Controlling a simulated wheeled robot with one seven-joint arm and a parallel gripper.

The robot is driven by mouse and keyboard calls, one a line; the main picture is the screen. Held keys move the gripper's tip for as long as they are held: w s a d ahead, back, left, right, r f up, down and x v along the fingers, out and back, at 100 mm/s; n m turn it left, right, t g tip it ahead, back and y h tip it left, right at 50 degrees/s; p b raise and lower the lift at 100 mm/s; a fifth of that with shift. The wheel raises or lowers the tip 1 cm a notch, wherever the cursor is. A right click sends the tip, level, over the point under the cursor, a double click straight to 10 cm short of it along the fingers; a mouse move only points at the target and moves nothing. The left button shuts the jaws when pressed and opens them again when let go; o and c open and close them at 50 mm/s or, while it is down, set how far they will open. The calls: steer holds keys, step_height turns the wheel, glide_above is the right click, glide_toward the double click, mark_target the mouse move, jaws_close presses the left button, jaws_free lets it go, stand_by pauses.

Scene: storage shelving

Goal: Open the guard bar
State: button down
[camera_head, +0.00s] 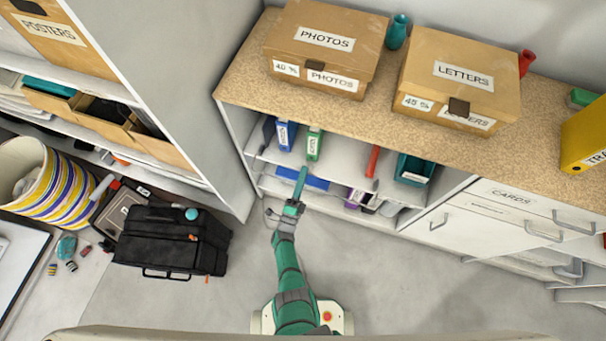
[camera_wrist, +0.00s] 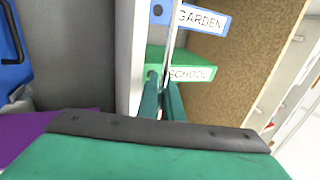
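The guard bar (camera_wrist: 174,42) is a thin pale metal rod in the wrist view, running across the front of the binders and down between my fingertips. My gripper (camera_wrist: 162,88) has its two dark green fingers close together, one on each side of the rod, and looks shut on it. Behind it are a green binder labelled SCHOOL (camera_wrist: 190,72) and a blue binder labelled GARDEN (camera_wrist: 204,18). In the head view, my gripper (camera_head: 299,184) reaches to the front of the open shelf, and the bar is too thin to follow clearly.
The shelf also holds a green binder (camera_head: 314,145), a blue binder (camera_head: 285,136), a red item (camera_head: 373,161) and a teal bin (camera_head: 413,170). Boxes stand on the countertop (camera_head: 240,90). A black case (camera_head: 172,240) lies left on the floor. Floor right of my arm is clear.

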steer(key=g, duration=0.1)
steer(key=g+y, duration=0.1)
steer(key=g, duration=0.1)
steer(key=shift+d+r+g, duration=0.2)
steer(key=shift+r+g, duration=0.1)
steer(key=shift+r, duration=0.05)
stand_by(0.3)
steer(key=shift+a, duration=0.1)
steer(key=c, duration=2.2)
jaws_free()
steer(key=v, duration=1.1)
steer(key=shift+w, duration=0.1)
